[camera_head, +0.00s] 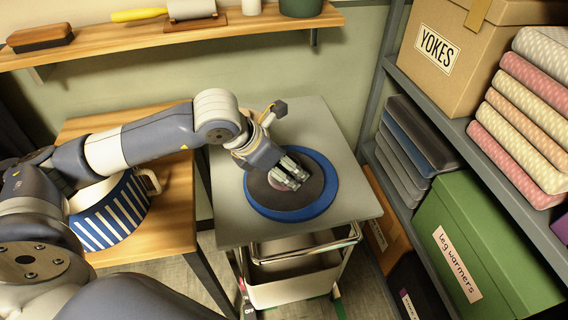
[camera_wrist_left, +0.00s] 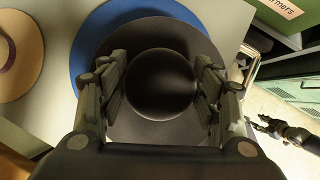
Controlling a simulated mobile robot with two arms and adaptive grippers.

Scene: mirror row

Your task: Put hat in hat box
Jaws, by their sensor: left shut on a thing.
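A dark hat (camera_head: 312,190) with a round crown (camera_wrist_left: 158,84) and a wide grey brim lies on a blue disc (camera_head: 332,207) on the grey cart top. My left gripper (camera_head: 290,180) comes down over it, with its fingers shut on either side of the crown. A blue-and-white striped round box (camera_head: 110,218), apparently the hat box, stands on the wooden table at left, its top partly hidden by my arm. My right gripper (camera_wrist_left: 283,130) appears small at the right of the left wrist view; its jaw state is unclear.
A shelf with a green box (camera_head: 480,250), a cardboard box (camera_head: 445,55) and folded cloths (camera_head: 525,110) borders the right. A wooden wall shelf (camera_head: 110,40) runs above.

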